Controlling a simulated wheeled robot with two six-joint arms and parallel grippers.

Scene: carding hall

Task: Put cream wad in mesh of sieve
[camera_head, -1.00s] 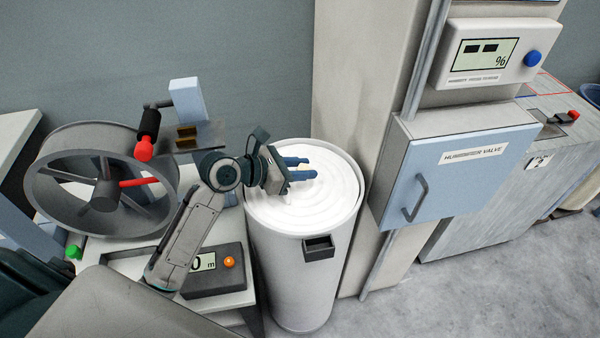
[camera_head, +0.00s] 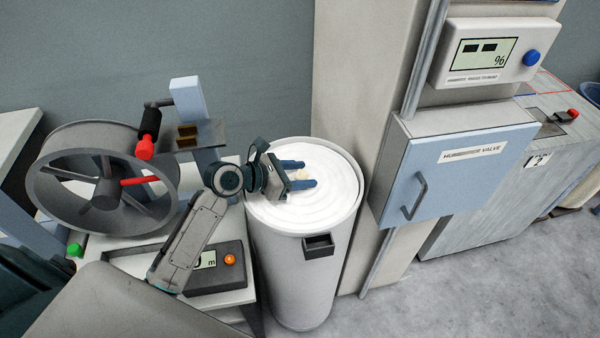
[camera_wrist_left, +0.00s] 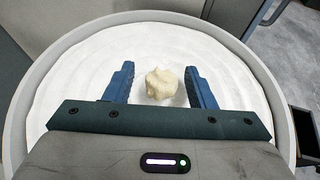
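The cream wad (camera_wrist_left: 162,84) is a small lumpy ball in the left wrist view. It lies over the coiled white sliver in the round can (camera_head: 353,215). My left gripper (camera_head: 305,174) is open above the can's top, and its two blue fingers stand on either side of the wad with gaps, as the left wrist view shows (camera_wrist_left: 158,85). In the head view a bit of the wad (camera_head: 301,175) shows between the fingers. I cannot tell whether the wad touches the sliver. No sieve can be made out. My right gripper is not in view.
A large grey wheel (camera_head: 100,180) with a red handle stands left of the can. A counter box (camera_head: 215,268) with an orange button sits on the bench. A blue humidifier valve cabinet (camera_head: 465,170) stands close on the right. Open floor (camera_head: 480,295) lies at lower right.

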